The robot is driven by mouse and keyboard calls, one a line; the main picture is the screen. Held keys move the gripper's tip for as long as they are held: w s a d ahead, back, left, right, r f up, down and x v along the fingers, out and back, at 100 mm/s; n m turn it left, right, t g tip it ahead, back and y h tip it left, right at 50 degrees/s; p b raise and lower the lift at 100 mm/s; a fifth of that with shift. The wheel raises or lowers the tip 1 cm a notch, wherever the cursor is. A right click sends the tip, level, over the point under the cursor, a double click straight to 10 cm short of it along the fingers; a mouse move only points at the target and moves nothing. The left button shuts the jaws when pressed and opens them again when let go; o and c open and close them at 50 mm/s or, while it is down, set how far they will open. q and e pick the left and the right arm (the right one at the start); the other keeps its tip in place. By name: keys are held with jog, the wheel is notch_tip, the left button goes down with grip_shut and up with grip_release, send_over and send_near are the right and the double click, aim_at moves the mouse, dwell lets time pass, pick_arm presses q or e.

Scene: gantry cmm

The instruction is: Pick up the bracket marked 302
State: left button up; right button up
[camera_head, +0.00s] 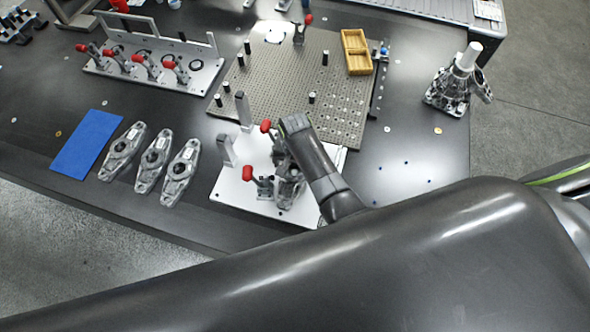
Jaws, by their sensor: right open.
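Three grey metal brackets lie side by side on the dark table at left: a left one (123,151), a middle one (154,160) and a right one (181,172). Each has a small light label, too small to read, so I cannot tell which is 302. My right arm comes in from the right over a white fixture plate (232,192). My right gripper (284,152) is open above this plate, partly hidden by my own wrist and mixed with the clamps. It is well to the right of the three brackets. My left gripper is out of view.
Red-handled clamps (248,173) and upright grey blocks (243,110) stand on the white plate. A blue mat (87,143) lies left of the brackets. Behind are a clamp rack (200,75), a pegged hole plate (335,95) and a yellow tray (356,65). A metal stand (460,80) is at right.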

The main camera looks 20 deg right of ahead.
jog(key=shift+f, duration=1.1)
jog(key=c, duration=1.4)
